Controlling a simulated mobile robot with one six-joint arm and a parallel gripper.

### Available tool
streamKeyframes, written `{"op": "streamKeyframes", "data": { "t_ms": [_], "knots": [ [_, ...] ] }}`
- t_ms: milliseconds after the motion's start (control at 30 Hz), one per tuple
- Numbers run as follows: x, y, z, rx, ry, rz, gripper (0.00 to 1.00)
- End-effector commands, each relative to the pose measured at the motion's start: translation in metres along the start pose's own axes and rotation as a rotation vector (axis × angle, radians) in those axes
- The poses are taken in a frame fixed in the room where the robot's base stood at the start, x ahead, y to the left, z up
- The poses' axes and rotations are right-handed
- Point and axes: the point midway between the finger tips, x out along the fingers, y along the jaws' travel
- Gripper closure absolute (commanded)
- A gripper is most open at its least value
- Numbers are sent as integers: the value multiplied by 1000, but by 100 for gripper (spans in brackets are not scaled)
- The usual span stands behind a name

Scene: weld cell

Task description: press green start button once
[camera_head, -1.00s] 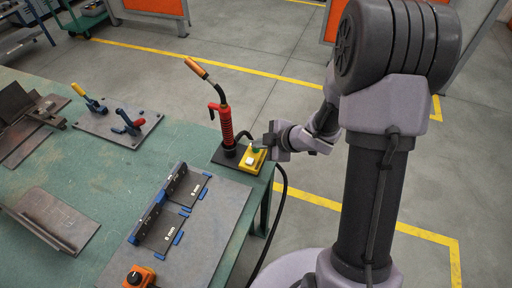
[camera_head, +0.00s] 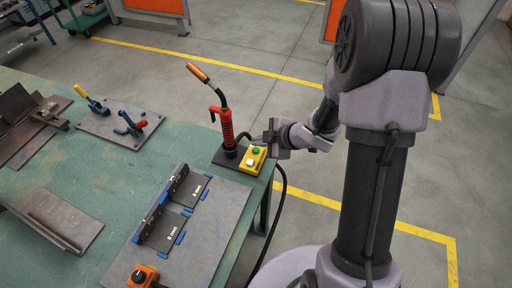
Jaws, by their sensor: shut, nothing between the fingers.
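The green start button (camera_head: 255,150) sits on the upper end of a small yellow control box (camera_head: 260,164) at the table's right edge. A pale square button (camera_head: 250,162) is on the same box, below the green one. My gripper (camera_head: 259,139) comes in from the right, shut and empty. Its fingertips are just beyond the green button in the picture, and the button's top shows clear of them. The gap in height between fingertips and box is hard to judge.
A red welding torch (camera_head: 226,127) stands in a dark holder just left of the box. A grey plate with dark angle pieces (camera_head: 168,208) lies nearer. An orange control box (camera_head: 142,276) is at the front. Toggle clamps (camera_head: 130,126) sit farther left.

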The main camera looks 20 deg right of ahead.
Motion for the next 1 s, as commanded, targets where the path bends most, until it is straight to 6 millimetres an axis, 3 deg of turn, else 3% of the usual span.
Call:
{"op": "streamKeyframes", "data": {
  "t_ms": [433, 1000],
  "knots": [
    [-34, 24, -24, 0, 0, 0, 100],
    [-32, 24, -24, 0, 0, 0, 100]
  ]
}}
